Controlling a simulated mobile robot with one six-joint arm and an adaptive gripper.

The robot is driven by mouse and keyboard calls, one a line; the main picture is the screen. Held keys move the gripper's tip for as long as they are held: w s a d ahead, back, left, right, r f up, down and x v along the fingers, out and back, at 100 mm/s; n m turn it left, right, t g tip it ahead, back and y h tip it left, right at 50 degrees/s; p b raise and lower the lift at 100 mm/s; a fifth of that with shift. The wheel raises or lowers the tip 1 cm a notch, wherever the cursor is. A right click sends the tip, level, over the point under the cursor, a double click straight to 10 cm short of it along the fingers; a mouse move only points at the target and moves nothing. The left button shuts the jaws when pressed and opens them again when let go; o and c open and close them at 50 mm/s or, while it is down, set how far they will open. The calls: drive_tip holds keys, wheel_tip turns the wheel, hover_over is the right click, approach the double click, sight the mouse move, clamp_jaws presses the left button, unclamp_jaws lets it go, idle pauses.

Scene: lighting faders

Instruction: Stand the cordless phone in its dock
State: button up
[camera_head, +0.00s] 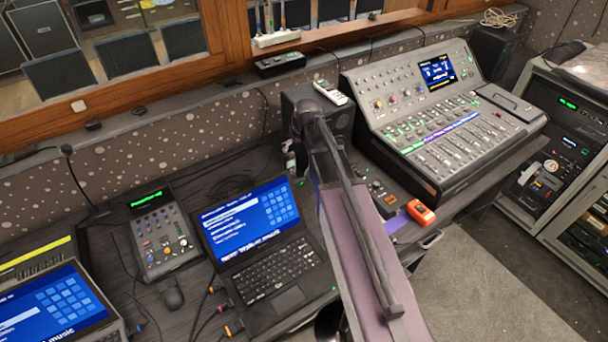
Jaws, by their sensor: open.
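A pale handset (330,92), which looks like the cordless phone, lies tilted on top of a black box (338,117) behind my arm. I cannot make out its dock for sure; my arm may hide it. My arm rises from the bottom middle and reaches over the desk. My gripper (291,157) shows only in part, as a small dark shape left of the arm's far end, below and left of the handset and apart from it. It is open, and I see nothing held in it.
A large mixing console (445,130) stands right of the arm. An open laptop (262,248) and a small fader unit (161,230) are to its left. An orange device (420,212) lies near the desk's front edge.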

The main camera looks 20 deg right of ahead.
drive_tip(key=s+a+f+m+g+h, duration=0.1)
drive_tip(key=s+m+g, duration=0.2)
drive_tip(key=s, duration=1.8)
drive_tip(key=shift+s+a+g, duration=0.15)
drive_tip(key=shift+s+g, duration=0.25)
drive_tip(key=shift+f, duration=0.1)
drive_tip(key=c, duration=0.6)
drive_tip(key=shift+a, duration=0.15)
